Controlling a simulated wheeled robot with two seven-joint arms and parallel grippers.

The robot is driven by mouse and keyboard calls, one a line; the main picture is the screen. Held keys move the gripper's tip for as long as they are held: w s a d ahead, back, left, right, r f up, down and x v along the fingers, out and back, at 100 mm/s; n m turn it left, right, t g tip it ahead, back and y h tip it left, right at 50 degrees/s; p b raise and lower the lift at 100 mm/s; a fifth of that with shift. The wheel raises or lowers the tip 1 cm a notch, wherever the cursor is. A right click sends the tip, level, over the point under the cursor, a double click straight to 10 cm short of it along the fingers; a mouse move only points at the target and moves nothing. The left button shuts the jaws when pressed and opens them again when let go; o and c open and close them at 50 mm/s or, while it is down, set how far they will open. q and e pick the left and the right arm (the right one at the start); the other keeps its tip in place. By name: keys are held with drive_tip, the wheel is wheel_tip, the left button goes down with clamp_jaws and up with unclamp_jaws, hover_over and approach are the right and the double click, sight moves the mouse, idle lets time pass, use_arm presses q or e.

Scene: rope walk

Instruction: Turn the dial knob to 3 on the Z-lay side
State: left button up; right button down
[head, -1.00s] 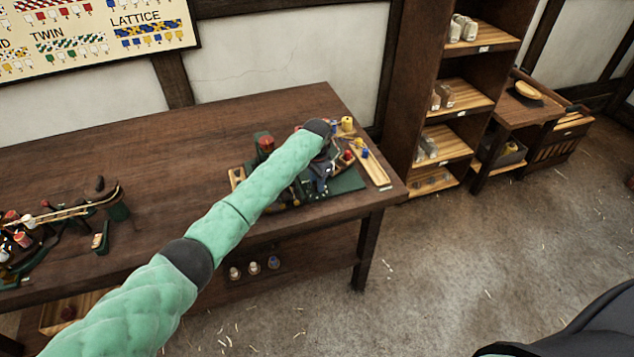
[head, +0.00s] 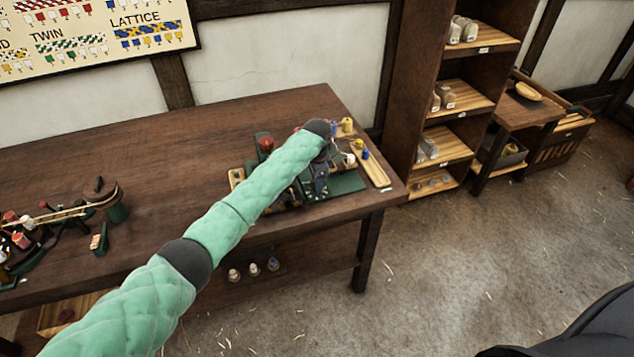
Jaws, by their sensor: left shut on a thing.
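A small machine with a green base (head: 347,183) stands at the right end of the wooden table. It carries dark metal parts, a red-topped post (head: 266,144) and a white bobbin (head: 350,158). My left arm reaches across it from the lower left. My left gripper (head: 320,188) points down at the middle of the machine, small and partly covered by my arm. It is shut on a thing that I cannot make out. The dial knob, its numbers and the Z-lay side cannot be told from here. My right gripper is out of view.
A wooden tray (head: 376,170) with yellow and blue pieces lies along the table's right end. A second device (head: 112,207) with stretched strands stands at the left. A tall shelf (head: 459,95) stands to the right.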

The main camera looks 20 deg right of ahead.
use_arm(q)
drive_tip(key=shift+r, duration=0.15)
drive_tip(key=o, duration=1)
drive_tip(key=shift+c, duration=0.2)
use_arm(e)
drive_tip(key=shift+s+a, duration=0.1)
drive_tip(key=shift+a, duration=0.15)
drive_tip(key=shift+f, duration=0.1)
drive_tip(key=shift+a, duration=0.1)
use_arm(q)
drive_tip(key=shift+r, duration=0.25)
wheel_tip(320, 180, up, 6)
drive_tip(key=b, duration=0.2)
drive_tip(key=shift+w+f+b, duration=0.1)
drive_tip(key=shift+f+b, duration=0.05)
drive_tip(key=shift+b, duration=0.15)
drive_tip(key=shift+r, duration=0.75)
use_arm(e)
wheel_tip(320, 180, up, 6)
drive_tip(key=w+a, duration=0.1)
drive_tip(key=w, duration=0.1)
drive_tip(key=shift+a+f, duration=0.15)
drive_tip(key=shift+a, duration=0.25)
use_arm(q)
drive_tip(key=shift+f, duration=0.1)
